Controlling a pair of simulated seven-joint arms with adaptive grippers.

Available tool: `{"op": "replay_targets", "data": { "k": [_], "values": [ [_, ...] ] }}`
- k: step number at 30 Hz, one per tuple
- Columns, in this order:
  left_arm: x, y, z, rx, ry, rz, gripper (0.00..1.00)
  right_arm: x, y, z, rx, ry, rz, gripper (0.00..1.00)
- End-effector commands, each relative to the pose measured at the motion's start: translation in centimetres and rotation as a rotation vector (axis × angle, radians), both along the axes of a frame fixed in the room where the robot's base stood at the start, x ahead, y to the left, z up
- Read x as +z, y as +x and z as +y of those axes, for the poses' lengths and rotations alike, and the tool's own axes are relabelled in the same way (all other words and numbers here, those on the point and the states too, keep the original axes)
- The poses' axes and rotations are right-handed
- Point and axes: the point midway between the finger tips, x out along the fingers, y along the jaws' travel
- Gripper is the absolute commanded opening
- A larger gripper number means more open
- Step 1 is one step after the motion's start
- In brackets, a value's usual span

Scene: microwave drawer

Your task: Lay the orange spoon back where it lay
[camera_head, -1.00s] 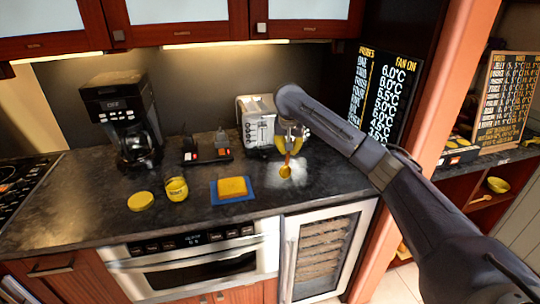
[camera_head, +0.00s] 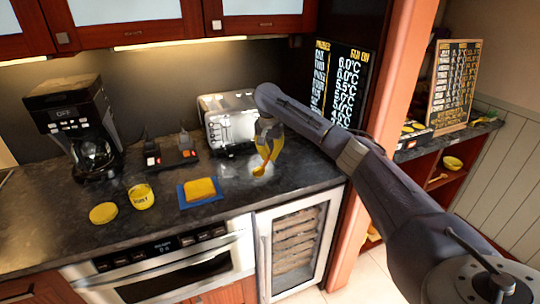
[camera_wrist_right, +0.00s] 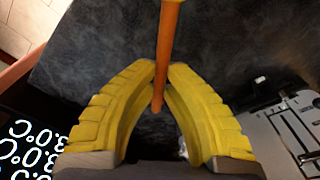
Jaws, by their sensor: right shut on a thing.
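The orange spoon (camera_head: 260,168) hangs from my right gripper (camera_head: 268,150), which is shut on its handle above the right end of the dark counter. Its bowl points down toward a bright patch of the countertop; whether it touches there I cannot tell. In the right wrist view the orange handle (camera_wrist_right: 168,40) runs between the two yellow fingers, and the gripper shows there too (camera_wrist_right: 160,75). My left gripper is not in view.
On the counter (camera_head: 150,235) are a toaster (camera_head: 232,122), a coffee maker (camera_head: 78,125), a yellow jar (camera_head: 141,197), a lid (camera_head: 103,213) and a blue cloth (camera_head: 185,200) with yellow bread (camera_head: 201,187). A shelf at right holds a yellow bowl (camera_head: 453,163) and a spoon-like thing (camera_head: 437,179).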

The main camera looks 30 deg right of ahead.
Motion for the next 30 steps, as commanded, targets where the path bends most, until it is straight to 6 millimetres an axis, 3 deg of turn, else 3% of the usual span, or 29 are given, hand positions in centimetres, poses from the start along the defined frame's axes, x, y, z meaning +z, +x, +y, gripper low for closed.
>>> {"op": "replay_targets", "data": {
  "k": [5, 30],
  "values": [
    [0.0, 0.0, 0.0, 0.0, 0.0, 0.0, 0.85, -0.1, 0.0, -0.1, 0.0, -0.001, 0.001, 0.0],
    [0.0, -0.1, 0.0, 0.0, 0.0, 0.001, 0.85, -5.9, 0.0, 0.0, 0.001, -0.001, 0.001, 0.0]
  ]
}}
